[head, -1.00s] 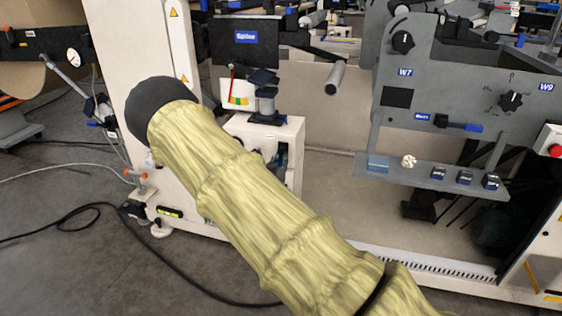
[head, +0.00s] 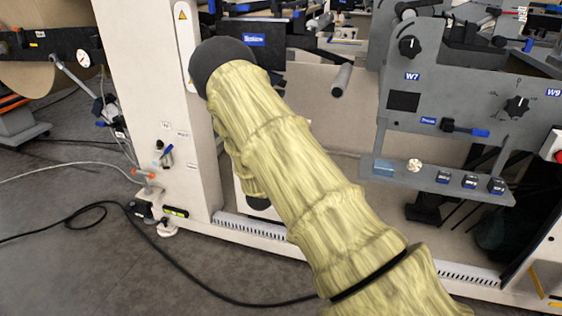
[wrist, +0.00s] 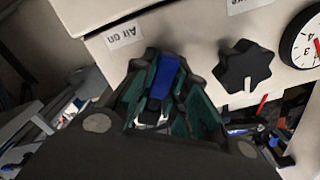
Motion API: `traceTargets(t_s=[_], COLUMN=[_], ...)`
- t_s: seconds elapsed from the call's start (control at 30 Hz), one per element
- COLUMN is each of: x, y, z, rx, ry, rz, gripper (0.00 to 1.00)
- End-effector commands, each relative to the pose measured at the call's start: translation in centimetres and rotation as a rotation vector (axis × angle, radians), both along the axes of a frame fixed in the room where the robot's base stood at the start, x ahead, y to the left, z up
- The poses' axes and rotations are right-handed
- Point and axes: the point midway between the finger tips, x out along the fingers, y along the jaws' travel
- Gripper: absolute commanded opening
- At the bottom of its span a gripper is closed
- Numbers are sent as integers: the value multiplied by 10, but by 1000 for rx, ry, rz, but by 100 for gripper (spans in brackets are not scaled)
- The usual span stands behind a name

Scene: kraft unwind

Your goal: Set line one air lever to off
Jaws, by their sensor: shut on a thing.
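The lever's base is partly hidden by the fingers. In the head view, my sleeved arm reaches towards the white machine and hides the gripper and the held lever.
A black star knob (wrist: 246,68) and a round gauge (wrist: 304,45) sit beside the lever. In the head view, a white column (head: 150,60) stands left of my arm, a grey control panel (head: 455,90) stands right, and a black cable (head: 190,285) lies on the floor.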

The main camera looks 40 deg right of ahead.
Motion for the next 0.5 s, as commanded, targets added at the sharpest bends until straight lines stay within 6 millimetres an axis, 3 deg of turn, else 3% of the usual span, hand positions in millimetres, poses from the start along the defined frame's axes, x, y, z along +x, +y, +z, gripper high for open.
traceTargets(t_s=[0.5], x=[9], y=[7], z=[13], rx=[291], ry=[-398], rz=[-4], gripper=[0])
